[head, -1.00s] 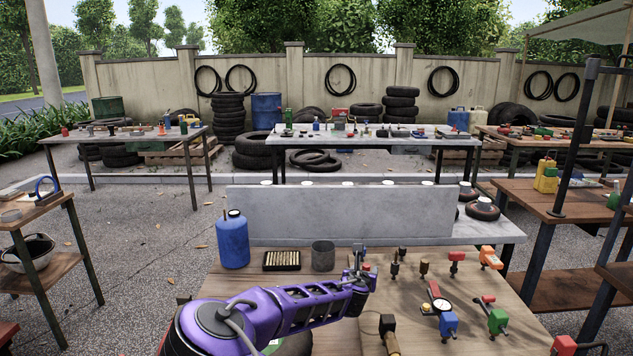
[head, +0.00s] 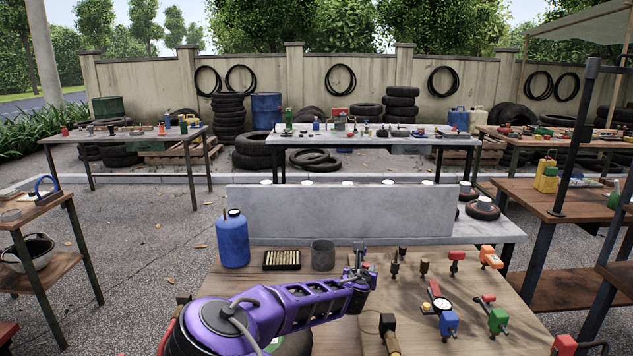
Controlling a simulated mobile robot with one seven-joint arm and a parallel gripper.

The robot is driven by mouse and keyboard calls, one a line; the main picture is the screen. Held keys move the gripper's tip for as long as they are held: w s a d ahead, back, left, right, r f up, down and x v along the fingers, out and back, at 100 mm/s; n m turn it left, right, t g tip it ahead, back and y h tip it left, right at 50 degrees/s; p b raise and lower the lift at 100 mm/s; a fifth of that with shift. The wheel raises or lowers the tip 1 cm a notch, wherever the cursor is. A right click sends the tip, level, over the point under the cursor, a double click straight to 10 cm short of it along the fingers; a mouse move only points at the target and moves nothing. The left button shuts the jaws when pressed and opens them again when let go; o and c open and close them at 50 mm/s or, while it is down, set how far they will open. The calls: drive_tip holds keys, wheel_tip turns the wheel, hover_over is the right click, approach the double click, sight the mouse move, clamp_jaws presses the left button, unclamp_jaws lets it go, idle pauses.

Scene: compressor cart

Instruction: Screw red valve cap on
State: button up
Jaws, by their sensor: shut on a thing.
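My gripper (head: 360,268) is at the end of my purple arm, low over the far middle of the wooden bench (head: 335,335). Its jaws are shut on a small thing. A speck of red (head: 366,266) shows at the jaws and looks like the red valve cap, mostly hidden by the fingers. I cannot make out a valve stem under it or whether the cap touches one.
Just right of my gripper stand small dark fittings (head: 395,265) and a red-topped one (head: 457,257). A gauge tool (head: 440,303) and blue (head: 448,322) and green (head: 497,319) valves lie nearer.

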clamp_jaws()
drive_tip(key=shift+a+f+m+h+b, duration=0.1)
drive_tip(key=shift+a+m+h+b, duration=0.1)
drive_tip(key=shift+m+h+b, duration=0.35)
drive_tip(key=shift+w+m+g+h, duration=0.1)
drive_tip(key=shift+m+g+h, duration=0.9)
drive_tip(key=shift+h, duration=0.25)
drive_tip(key=shift+w+a+m+g+h+p, duration=0.15)
drive_tip(key=shift+m+g+h, duration=0.15)
drive_tip(key=shift+m+h, duration=0.2)
drive_tip(key=shift+w+a+m+g+h+p, duration=0.15)
drive_tip(key=shift+m+g+h, duration=0.2)
drive_tip(key=shift+m, duration=0.2)
drive_tip(key=shift+s+d+m+g+h, duration=0.1)
drive_tip(key=shift+m+g+h, duration=0.45)
drive_tip(key=shift+m, duration=0.05)
drive_tip(key=shift+w+m+g+h, duration=0.2)
drive_tip(key=shift+m+g+h, duration=0.8)
drive_tip(key=shift+m+g, duration=0.6)
